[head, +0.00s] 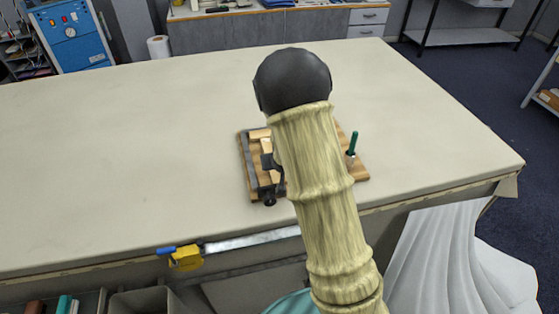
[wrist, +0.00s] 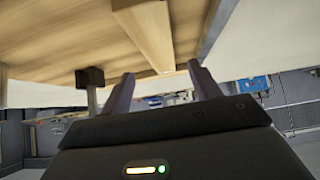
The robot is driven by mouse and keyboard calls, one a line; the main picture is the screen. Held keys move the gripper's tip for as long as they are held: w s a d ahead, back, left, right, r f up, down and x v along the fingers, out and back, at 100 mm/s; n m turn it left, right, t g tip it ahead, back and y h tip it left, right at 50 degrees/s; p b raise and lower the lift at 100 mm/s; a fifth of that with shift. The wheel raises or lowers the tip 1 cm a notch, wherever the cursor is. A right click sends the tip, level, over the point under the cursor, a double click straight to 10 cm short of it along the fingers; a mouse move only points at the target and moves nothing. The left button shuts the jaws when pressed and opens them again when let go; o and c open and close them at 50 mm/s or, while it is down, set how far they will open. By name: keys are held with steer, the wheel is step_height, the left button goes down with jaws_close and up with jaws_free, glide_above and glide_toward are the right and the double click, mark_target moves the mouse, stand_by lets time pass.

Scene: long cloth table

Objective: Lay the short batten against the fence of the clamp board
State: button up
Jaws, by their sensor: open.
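The clamp board (head: 361,173), a brown wooden board, lies near the table's front edge, partly hidden by my arm in the head view. Its dark grey fence (head: 247,165) runs along the left side; a grey strip in the wrist view (wrist: 212,28) looks like the same fence. A pale wooden bar, seemingly the short batten (wrist: 150,30), lies on the board in the wrist view, apart from the grey strip with bare board between. My gripper (wrist: 162,87) is open, its fingers on either side of the bar's near end. Contact cannot be told.
The cloth table (head: 130,150) is clear to the left.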

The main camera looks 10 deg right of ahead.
steer(key=v, duration=0.6)
steer(key=shift+s+r+b, duration=0.1)
steer(key=shift+s+b, duration=0.05)
steer(key=shift+b, duration=0.15)
steer(key=s+r+g, duration=0.3)
steer(key=s+g, duration=0.3)
steer(key=s, duration=1.5)
steer(key=shift+r, duration=0.25)
steer(key=shift+r, duration=0.1)
steer(key=shift+r+p, duration=0.35)
steer(key=shift+p, duration=0.1)
